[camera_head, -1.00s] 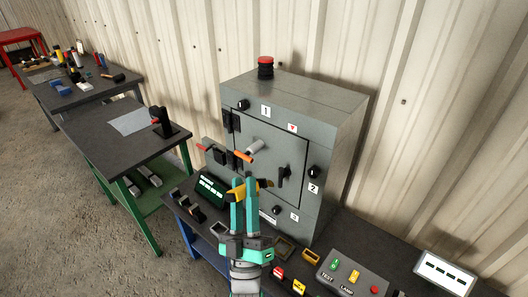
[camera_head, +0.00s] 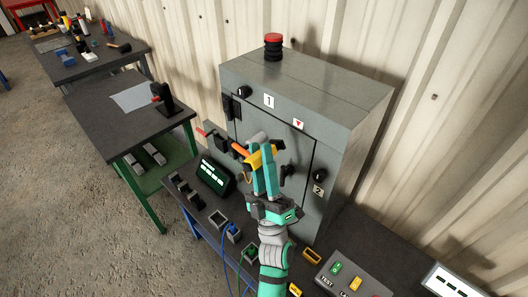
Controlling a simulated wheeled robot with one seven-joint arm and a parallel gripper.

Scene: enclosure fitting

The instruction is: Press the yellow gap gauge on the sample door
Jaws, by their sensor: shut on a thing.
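My gripper (camera_head: 263,155) is in front of the grey cabinet's door (camera_head: 298,143), its two teal fingers pointing up. It is shut on a yellow piece, which appears to be the yellow gap gauge (camera_head: 253,160); the fingers partly hide it. The gauge overlaps the left part of the door in the picture, close to an orange-tipped part (camera_head: 241,149) and a grey cylinder (camera_head: 257,138). I cannot tell whether it touches the door. Which panel is the sample door is not clear to me. My gripper hides part of the door's lower area.
The cabinet carries black knobs and a red-topped button (camera_head: 273,45). A small display (camera_head: 215,176) stands left of it. A control box (camera_head: 350,278) and a white panel (camera_head: 450,280) are at right. Blue and green cables rise from sockets beside my arm.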

